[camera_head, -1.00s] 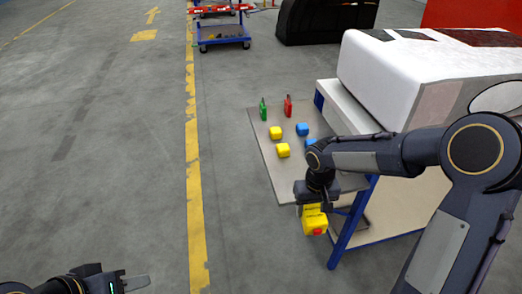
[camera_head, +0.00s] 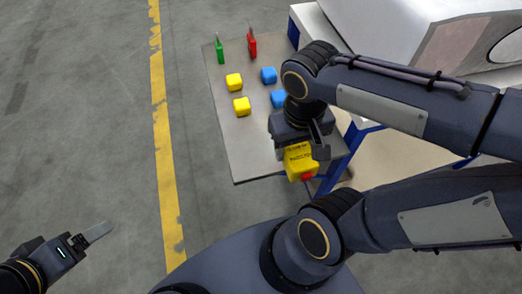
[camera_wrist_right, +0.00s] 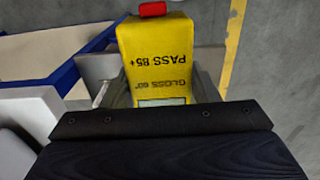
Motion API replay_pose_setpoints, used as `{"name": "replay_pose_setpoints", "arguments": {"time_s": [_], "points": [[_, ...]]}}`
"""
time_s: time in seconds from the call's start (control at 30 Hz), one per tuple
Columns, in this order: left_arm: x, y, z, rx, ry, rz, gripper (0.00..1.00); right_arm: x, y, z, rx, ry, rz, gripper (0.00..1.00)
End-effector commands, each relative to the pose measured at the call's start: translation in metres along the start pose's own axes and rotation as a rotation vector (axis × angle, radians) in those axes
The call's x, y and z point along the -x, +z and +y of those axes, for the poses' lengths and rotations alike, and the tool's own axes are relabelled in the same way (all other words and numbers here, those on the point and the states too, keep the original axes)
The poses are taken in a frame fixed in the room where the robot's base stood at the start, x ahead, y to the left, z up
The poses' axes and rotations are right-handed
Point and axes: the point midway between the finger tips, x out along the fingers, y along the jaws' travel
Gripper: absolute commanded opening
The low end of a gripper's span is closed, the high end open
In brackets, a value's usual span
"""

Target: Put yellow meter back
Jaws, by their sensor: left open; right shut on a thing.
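The yellow meter (camera_head: 299,161) is a boxy yellow block with dark lettering and a red end. My right gripper (camera_head: 300,145) is shut on it and holds it over the near right part of the grey table (camera_head: 250,160). In the right wrist view the meter (camera_wrist_right: 160,65) sits between the fingers, with "PASS 85+" and "GLOSS 60°" upside down and its red end (camera_wrist_right: 152,9) away from the palm. I cannot tell whether it touches the table. My left gripper (camera_head: 88,238) is open and empty over the floor at lower left.
A white nosecone (camera_head: 380,25) is at upper right. The table's near left part is clear.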

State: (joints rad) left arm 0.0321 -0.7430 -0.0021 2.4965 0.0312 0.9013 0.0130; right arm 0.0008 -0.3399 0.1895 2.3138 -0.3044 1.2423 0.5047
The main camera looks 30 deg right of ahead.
Motion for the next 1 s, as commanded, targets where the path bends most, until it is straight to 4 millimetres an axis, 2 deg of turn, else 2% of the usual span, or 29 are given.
{"name": "replay_pose_setpoints", "arguments": {"time_s": [0.1,0.23,0.6,0.8,1.0], "points": [[-0.003,0.001,-0.001,0.0,0.0,0.0,0.8,-0.004,0.014,0.003,-0.015,-0.006,0.002,0.15],[-0.004,0.002,-0.002,0.0,0.0,0.0,0.8,-0.009,0.007,0.0,-0.017,-0.006,-0.006,0.15],[-0.006,0.003,-0.003,0.0,0.0,0.0,0.8,-0.051,-0.073,-0.027,-0.017,-0.006,-0.008,0.15],[-0.009,0.005,-0.004,0.0,0.0,0.0,0.8,-0.085,-0.1,-0.035,-0.016,-0.006,-0.005,0.15],[-0.01,0.005,-0.005,0.0,0.0,0.0,0.8,-0.098,-0.111,-0.038,-0.018,-0.006,-0.001,0.15]]}}
